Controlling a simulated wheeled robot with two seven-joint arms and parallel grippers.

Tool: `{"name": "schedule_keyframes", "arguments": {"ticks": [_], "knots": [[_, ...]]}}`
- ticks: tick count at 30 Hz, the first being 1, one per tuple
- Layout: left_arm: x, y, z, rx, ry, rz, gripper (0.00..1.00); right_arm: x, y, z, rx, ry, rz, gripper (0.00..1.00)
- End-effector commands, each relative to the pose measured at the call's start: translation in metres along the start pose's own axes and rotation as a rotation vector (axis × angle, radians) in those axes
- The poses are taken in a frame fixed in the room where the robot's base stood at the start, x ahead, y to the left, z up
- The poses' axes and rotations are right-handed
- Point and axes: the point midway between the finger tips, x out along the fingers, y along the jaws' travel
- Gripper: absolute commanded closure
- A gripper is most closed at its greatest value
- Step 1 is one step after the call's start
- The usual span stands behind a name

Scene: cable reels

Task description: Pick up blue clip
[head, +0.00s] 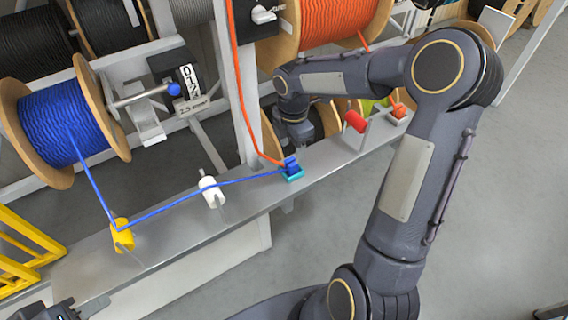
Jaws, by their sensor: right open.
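The blue clip (290,163) is small and sits on a teal base (294,175) on the grey metal shelf. The blue cable (180,205) and the orange cable (246,120) both run to it. My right gripper (299,143) is open and points down just behind the clip; its fingertips are small and partly hidden, and I cannot tell whether they touch it. My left gripper (62,309) shows only in part at the bottom left corner, far from the clip.
The blue cable leaves a blue reel (60,130), passes a yellow guide (122,236) and a white guide (211,192). A red roller (355,121) stands right of the clip. An orange reel (330,25) hangs behind. Open floor lies in front.

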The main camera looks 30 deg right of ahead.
Motion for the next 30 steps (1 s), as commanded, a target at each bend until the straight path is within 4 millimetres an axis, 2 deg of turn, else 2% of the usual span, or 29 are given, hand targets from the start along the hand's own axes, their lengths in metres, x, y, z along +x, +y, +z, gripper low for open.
{"name": "schedule_keyframes", "arguments": {"ticks": [12,21,30], "knots": [[-0.003,0.002,-0.002,0.000,0.000,0.000,0.64,0.055,0.000,-0.001,0.002,0.002,-0.001,0.45],[-0.003,0.001,-0.002,0.000,0.000,0.000,0.64,0.059,0.001,0.000,0.003,0.001,0.001,0.47],[-0.003,0.001,-0.002,0.000,0.000,0.000,0.64,0.059,0.001,0.000,0.003,0.001,0.001,0.86]]}}
